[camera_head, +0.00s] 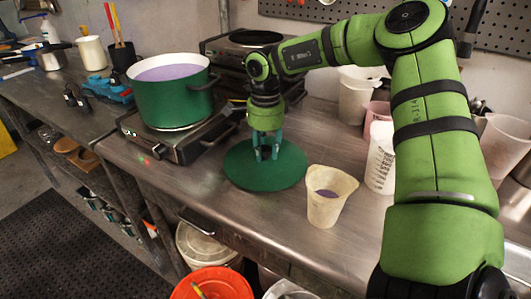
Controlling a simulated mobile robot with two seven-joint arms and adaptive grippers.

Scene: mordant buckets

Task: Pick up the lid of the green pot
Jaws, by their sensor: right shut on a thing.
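The green pot (172,98) stands uncovered on a hot plate and holds purple liquid. Its round green lid (245,178) is on the metal counter to the right of the pot, or very close above it; I cannot tell which. My right gripper (267,152) points down over the middle of the lid. It is shut on the lid's dark knob (266,153), which is partly hidden between the fingers. My left gripper is not in view.
The hot plate (178,139) is on the left. White containers (381,158) stand behind my right arm. An orange bucket (212,284) is below the counter (240,212), whose front edge is clear.

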